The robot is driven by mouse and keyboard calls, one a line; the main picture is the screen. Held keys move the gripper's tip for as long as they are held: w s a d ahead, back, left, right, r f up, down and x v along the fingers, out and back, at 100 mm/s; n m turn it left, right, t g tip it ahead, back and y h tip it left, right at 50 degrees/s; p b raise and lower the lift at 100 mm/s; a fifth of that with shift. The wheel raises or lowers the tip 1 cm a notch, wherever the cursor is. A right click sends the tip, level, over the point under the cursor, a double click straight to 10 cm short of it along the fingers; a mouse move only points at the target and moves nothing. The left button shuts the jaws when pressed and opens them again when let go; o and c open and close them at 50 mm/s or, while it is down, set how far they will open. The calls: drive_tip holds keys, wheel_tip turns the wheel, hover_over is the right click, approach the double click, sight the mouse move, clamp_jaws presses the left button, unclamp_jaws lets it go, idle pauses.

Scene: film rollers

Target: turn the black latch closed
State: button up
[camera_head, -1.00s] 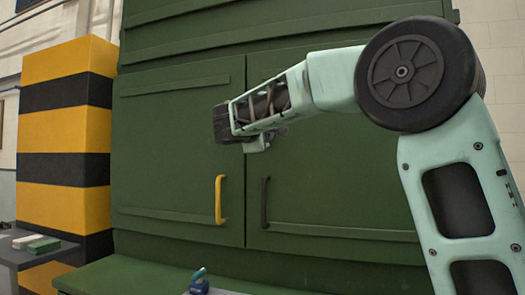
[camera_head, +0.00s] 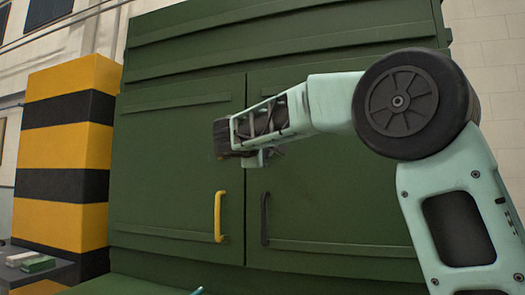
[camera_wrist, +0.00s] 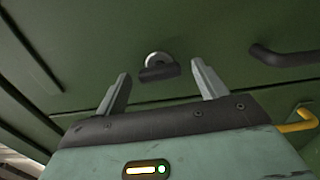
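The black latch (camera_wrist: 158,73) is a short dark bar on a round grey mount, fixed to the green cabinet near the top middle of the wrist view. The bar lies nearly crosswise in that view. My gripper (camera_wrist: 160,69) is open, with its two grey fingers apart and the latch showing between and beyond their tips. I cannot tell whether the fingers touch it; the gap between them looks empty. In the head view my arm's end is in front of the seam between the cabinet doors, above the handles. The latch and fingers cannot be made out there.
The green cabinet (camera_head: 180,150) has a yellow handle (camera_head: 219,217) on the left door and a black handle (camera_head: 265,218) on the right door, both below my arm's end. A yellow-and-black striped pillar (camera_head: 65,150) stands at the left. A small table (camera_head: 30,275) is at lower left.

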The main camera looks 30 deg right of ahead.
drive_tip(key=shift+a, duration=0.15)
drive_tip(key=b+v, duration=0.1)
drive_tip(key=v, duration=1.6)
drive_tip(key=shift+s+f, duration=0.1)
drive_tip(key=shift+f, duration=0.05)
drive_tip(key=s+a+f+n+g+y, duration=0.1)
drive_tip(key=s+a+f+y, duration=0.15)
drive_tip(key=f, duration=0.65)
drive_tip(key=s+a+f+n+g+y, duration=0.1)
drive_tip(key=s+a+f+g+y, duration=0.15)
drive_tip(key=f, duration=0.55)
drive_tip(key=s+a+f+n+g+y, duration=0.1)
drive_tip(key=a+f+y, duration=0.2)
drive_tip(key=f, duration=0.6)
drive_tip(key=s+a+f+m+g+y, duration=0.2)
drive_tip(key=s+a+f+g+y, duration=0.1)
drive_tip(key=s+f, duration=0.75)
drive_tip(key=s+a+f+m+g+y, duration=0.1)
drive_tip(key=s+a+f+g+y, duration=0.25)
drive_tip(key=s+f, duration=0.65)
wheel_tip(320, 180, up, 18)
drive_tip(key=s+p, duration=0.1)
drive_tip(key=p, duration=1.5)
drive_tip(key=shift+s+m+p, duration=0.3)
drive_tip(key=shift+s, duration=0.1)
drive_tip(key=shift+a, duration=0.15)
